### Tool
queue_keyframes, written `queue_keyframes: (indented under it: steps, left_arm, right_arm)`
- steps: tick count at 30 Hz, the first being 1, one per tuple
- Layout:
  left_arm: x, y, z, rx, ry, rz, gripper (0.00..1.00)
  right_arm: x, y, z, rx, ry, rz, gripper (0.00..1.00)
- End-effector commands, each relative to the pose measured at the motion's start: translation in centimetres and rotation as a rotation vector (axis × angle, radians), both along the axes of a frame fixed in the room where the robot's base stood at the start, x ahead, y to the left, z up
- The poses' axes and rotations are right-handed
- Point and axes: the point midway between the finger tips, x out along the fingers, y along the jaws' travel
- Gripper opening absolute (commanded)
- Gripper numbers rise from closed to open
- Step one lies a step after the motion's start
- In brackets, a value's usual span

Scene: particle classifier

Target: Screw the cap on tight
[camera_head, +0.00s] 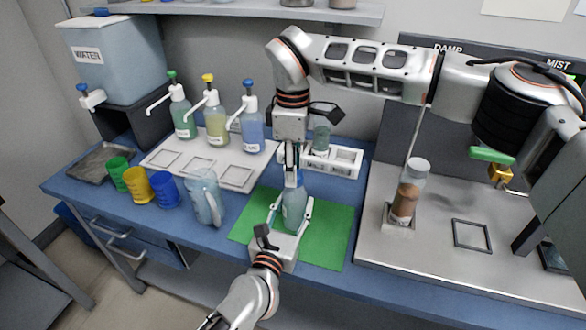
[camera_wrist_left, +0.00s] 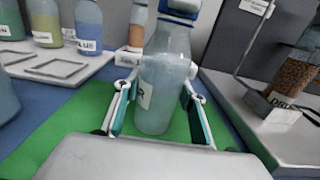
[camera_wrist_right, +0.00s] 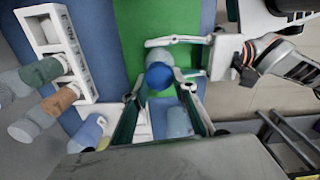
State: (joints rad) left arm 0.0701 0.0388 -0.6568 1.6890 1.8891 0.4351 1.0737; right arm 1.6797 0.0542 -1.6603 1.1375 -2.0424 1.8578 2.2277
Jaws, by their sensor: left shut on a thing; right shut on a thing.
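The clear bottle (camera_head: 293,210) stands upright on the green mat (camera_head: 334,222), with pale liquid and a white label. Its blue cap (camera_head: 297,180) sits on top of the bottle's neck; it also shows in the right wrist view (camera_wrist_right: 160,77). My left gripper (camera_head: 290,218) is shut around the bottle's body from the front, its fingers on both sides of the bottle (camera_wrist_left: 165,85). My right gripper (camera_head: 292,174) points down from above and is shut on the cap. Its fingers partly hide the cap and neck in the head view, so I cannot tell how tightly the cap sits.
A clear jug (camera_head: 205,198) stands left of the mat. Coloured cups (camera_head: 137,184) and pump bottles (camera_head: 217,120) stand farther left. A white rack (camera_head: 343,161) lies behind the mat. A jar of brown particles (camera_head: 408,193) stands on the grey station at right.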

Motion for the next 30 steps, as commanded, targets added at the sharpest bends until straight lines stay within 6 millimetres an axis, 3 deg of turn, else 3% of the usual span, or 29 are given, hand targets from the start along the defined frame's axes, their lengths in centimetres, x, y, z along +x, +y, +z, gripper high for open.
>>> queue_keyframes:
  steps: [13, 18, 27, 30]
  left_arm:
    - [0.0, 0.05, -0.14, 0.001, 0.003, 0.001, 0.0]
    - [-0.01, 0.04, -0.14, 0.001, 0.003, 0.001, 0.0]
    - [-0.01, 0.03, -0.15, 0.0, 0.003, 0.001, 0.0]
    - [-0.01, 0.03, -0.15, 0.0, 0.003, 0.001, 0.0]
  right_arm:
    - [0.05, 0.1, -0.12, 0.002, 0.005, -0.792, 0.19]
    - [0.2, -0.08, -0.02, 0.001, 0.002, -0.898, 0.19]
    - [0.25, -0.15, 0.03, 0.001, 0.0, -0.909, 0.19]
    - [0.25, -0.16, 0.03, 0.001, 0.0, -0.908, 0.44]
